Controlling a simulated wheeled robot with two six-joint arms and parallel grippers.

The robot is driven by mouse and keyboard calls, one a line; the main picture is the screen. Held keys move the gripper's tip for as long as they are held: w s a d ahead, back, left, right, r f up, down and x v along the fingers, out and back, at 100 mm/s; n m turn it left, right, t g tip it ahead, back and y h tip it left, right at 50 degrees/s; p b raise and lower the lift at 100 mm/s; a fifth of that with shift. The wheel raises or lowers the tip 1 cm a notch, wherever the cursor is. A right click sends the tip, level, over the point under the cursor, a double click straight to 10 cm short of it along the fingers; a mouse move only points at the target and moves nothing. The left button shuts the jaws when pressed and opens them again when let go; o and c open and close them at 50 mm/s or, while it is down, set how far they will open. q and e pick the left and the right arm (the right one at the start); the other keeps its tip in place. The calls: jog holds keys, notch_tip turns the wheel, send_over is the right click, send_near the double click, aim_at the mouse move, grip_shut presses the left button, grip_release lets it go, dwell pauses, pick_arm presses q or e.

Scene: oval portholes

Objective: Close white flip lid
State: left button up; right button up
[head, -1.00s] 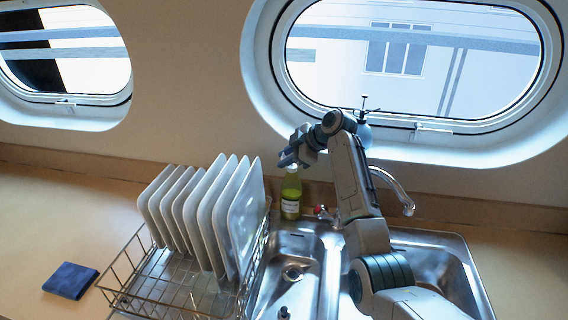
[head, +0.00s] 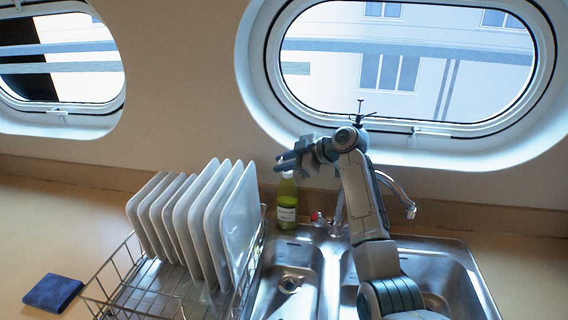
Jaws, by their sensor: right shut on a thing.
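A green bottle (head: 287,207) with a pale label stands upright at the back edge of the sink, right of the dish rack. Its white flip lid is at the top, mostly hidden by my right gripper (head: 281,163). That gripper reaches in from the right, with its fingers pointing left at the bottle's top. It is shut on what appears to be the white flip lid, but the fingers hide the contact. I cannot tell the lid's angle. My left gripper is not in view.
A wire dish rack (head: 105,286) with several white plates (head: 205,215) stands left of the bottle. A steel sink (head: 290,262) and curved faucet (head: 398,190) lie below and right. A blue cloth (head: 53,293) lies on the left counter. Porthole windows are behind.

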jog(key=o, duration=1)
jog(key=shift+o, duration=0.2)
jog(key=shift+r+b, duration=0.45)
jog(key=shift+b, duration=0.1)
jog(key=shift+s+r+b, duration=0.15)
jog(key=shift+r+b, duration=0.3)
jog(key=shift+r, duration=0.1)
jog(key=shift+s+r+b, duration=0.15)
jog(key=shift+r+b, duration=0.25)
jog(key=shift+r, duration=0.1)
jog(key=s+r+b, duration=0.1)
jog(key=s+b, duration=0.4)
jog(key=s, duration=1)
jog(key=shift+s+a+r, duration=0.15)
jog(key=shift+s+r, duration=0.05)
jog(key=shift+r, duration=0.2)
